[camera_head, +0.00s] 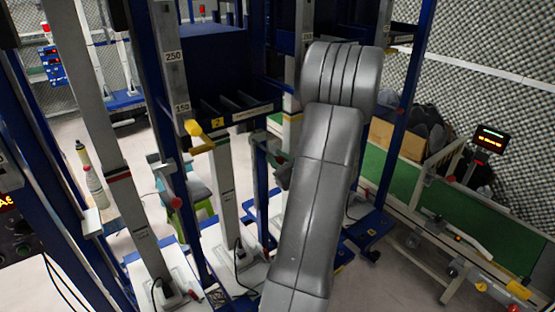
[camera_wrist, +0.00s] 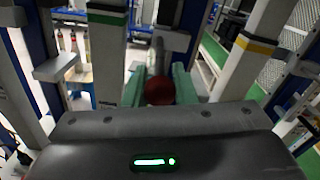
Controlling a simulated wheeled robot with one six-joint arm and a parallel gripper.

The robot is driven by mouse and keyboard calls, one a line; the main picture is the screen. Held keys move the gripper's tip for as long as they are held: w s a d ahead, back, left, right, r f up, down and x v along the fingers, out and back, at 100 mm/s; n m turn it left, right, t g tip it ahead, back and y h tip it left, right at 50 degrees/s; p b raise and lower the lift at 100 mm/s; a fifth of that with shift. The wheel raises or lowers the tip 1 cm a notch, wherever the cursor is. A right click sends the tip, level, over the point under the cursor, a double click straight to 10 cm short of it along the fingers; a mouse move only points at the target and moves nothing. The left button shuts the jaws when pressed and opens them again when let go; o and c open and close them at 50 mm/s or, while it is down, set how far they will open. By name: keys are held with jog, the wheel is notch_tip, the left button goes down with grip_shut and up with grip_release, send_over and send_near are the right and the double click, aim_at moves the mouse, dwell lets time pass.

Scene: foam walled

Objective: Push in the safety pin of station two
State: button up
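Station two has a yellow plate marked 2 (camera_head: 217,123) on its blue frame in the head view. In the wrist view, a round red knob (camera_wrist: 159,91), which looks like the safety pin's head, sits between the two green fingers of my gripper (camera_wrist: 160,80). The fingers lie against both sides of the knob with no clear gap. A grey post (camera_wrist: 158,55) stands behind it. How far the pin is in is hidden by the knob. In the head view my grey arm covers much of the station, and the fingers are mostly hidden.
Another red knob (camera_head: 176,202) is on the blue upright to the left. White and blue posts crowd close on both sides of my gripper. A green conveyor (camera_head: 480,222) and a cardboard box (camera_head: 396,138) are at the right. A bottle (camera_head: 96,188) stands at the left.

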aim_at(253, 140)
grip_shut()
jog(key=b+x, duration=0.2)
jog(key=x, duration=0.6)
jog(key=shift+w+a+b, duration=0.2)
jog(key=shift+w+b, duration=0.05)
jog(key=shift+b, duration=0.1)
jog(key=shift+r, duration=0.1)
jog(key=shift+o, duration=1.5)
grip_release()
jog(key=o, duration=0.4)
jog(key=shift+w+a, duration=0.1)
jog(key=shift+w, duration=0.05)
jog(key=shift+o, duration=0.2)
jog(key=b+v, duration=0.2)
jog(key=v, duration=1.2)
